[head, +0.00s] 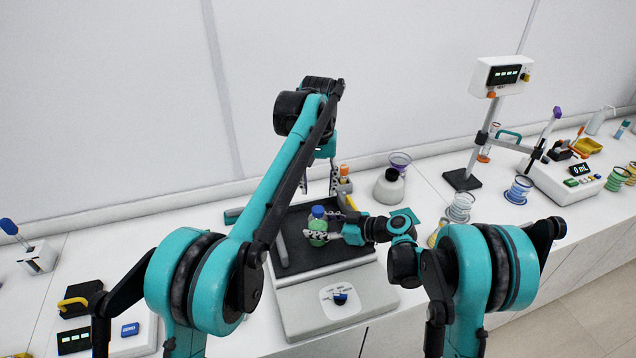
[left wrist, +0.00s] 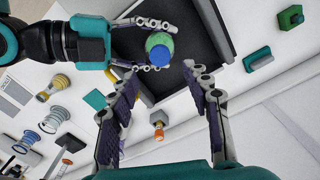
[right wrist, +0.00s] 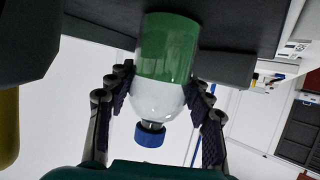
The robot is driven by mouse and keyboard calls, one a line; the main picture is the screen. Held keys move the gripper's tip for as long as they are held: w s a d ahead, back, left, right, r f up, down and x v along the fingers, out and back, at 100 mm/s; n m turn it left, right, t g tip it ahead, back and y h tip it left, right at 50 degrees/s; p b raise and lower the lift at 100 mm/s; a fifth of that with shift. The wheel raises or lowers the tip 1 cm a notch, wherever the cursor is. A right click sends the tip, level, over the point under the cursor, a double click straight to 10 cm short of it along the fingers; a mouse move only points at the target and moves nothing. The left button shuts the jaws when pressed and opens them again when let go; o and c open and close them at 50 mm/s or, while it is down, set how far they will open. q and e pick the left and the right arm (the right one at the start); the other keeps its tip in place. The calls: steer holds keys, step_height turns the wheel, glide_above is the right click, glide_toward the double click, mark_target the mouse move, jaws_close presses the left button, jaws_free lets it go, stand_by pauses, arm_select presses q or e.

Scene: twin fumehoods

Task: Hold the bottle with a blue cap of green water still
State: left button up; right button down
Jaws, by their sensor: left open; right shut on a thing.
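The bottle with a blue cap and green water (head: 318,226) is over the black tray of the shaker-like device (head: 300,262) in the head view. My right gripper (head: 322,236) is shut on the bottle from the right. In the right wrist view the bottle (right wrist: 166,60) sits between both fingers, its blue cap (right wrist: 150,135) clear of them. The bottle also shows from above in the left wrist view (left wrist: 159,50). My left gripper (head: 318,180) is open and empty, behind and above the bottle. Its spread fingers (left wrist: 165,90) show in the left wrist view, apart from the bottle.
A flask with a dark stopper (head: 389,188) and a purple-rimmed funnel (head: 400,160) stand behind the device. Glass beakers (head: 460,206) are to the right, near a stand with a display (head: 502,76). A small blue block (head: 130,329) lies at front left.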

mark_target(318, 209)
arm_select(q)
step_height(318, 209, down, 8)
steer(key=shift+r, duration=0.25)
jaws_close()
stand_by(0.4)
steer(key=shift+o, duration=0.4)
jaws_free()
